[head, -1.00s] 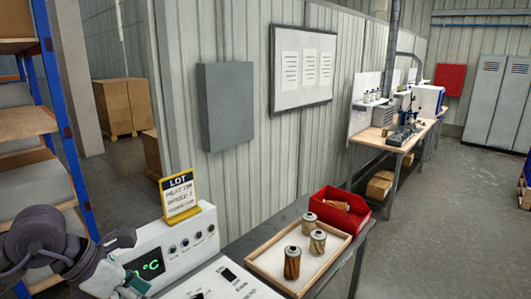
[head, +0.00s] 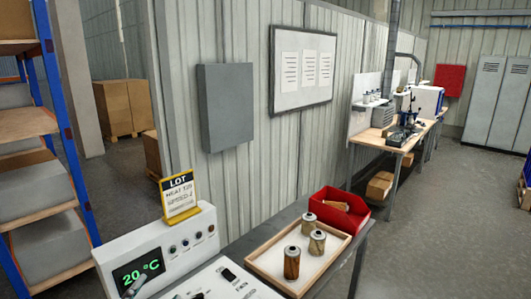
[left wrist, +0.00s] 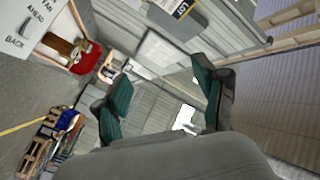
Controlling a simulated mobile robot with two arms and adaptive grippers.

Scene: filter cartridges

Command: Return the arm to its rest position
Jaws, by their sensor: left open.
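My left gripper (left wrist: 163,100) shows in the left wrist view, with its two green-padded fingers spread apart and nothing between them. My left arm and gripper are out of the head view. My right gripper is in neither view. In the head view the white control panel (head: 205,250) stands at the bottom with a display (head: 138,273) reading 20 °C. A yellow-framed LOT card (head: 179,196) stands on top of it.
A wooden tray (head: 262,262) holds three filter cartridges (head: 292,262) right of the panel. A red bin (head: 345,211) stands behind it. A blue-framed shelf (head: 62,130) is at the left. Open floor (head: 440,230) lies to the right.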

